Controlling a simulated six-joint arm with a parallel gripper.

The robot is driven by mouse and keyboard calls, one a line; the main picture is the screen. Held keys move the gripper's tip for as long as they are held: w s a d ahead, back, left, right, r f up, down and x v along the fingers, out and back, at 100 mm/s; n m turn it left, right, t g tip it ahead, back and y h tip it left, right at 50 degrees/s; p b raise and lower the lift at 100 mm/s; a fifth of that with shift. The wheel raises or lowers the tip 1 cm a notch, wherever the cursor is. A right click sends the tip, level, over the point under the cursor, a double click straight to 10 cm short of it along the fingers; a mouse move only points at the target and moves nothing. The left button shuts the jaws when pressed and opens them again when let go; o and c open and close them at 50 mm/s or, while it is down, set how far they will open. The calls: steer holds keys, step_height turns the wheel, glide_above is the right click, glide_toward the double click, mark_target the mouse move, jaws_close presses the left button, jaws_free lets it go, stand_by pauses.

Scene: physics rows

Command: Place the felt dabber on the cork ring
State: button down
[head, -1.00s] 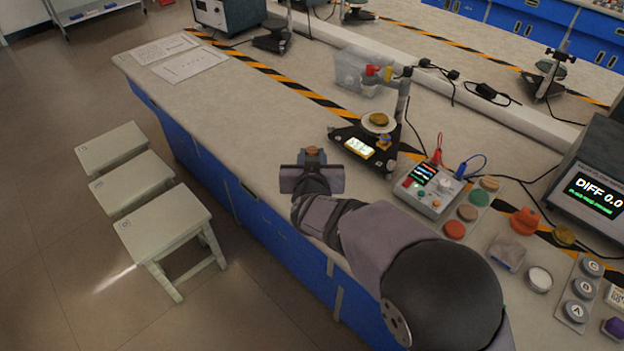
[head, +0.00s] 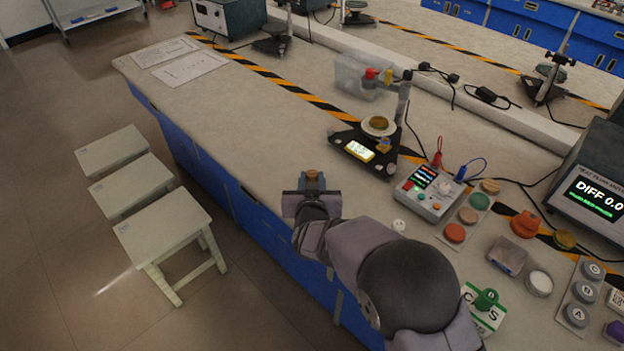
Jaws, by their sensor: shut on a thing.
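My gripper (head: 312,182) is seen from behind, above the near edge of the bench and left of the black stand. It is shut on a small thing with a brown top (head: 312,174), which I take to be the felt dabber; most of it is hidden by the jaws. I cannot pick out the cork ring for certain. A brownish disc (head: 379,122) sits on the round plate of the stand.
The black stand (head: 350,138) with its post is right of my gripper. A control box (head: 432,188) with cables stands farther right. An orange knobbed thing (head: 525,223), a green knob (head: 487,299) and grey lettered discs (head: 575,314) crowd the right.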

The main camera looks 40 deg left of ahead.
steer(key=shift+f, duration=0.2)
steer(key=c, duration=1.4)
jaws_free()
steer(key=shift+c, duration=0.2)
steer(key=shift+r, duration=0.1)
steer(key=shift+r, duration=0.25)
steer(key=shift+s+d, duration=0.2)
steer(key=b+v, duration=0.1)
steer(key=v, duration=1)
steer(key=shift+s+d, duration=0.15)
steer(key=shift+r, duration=0.1)
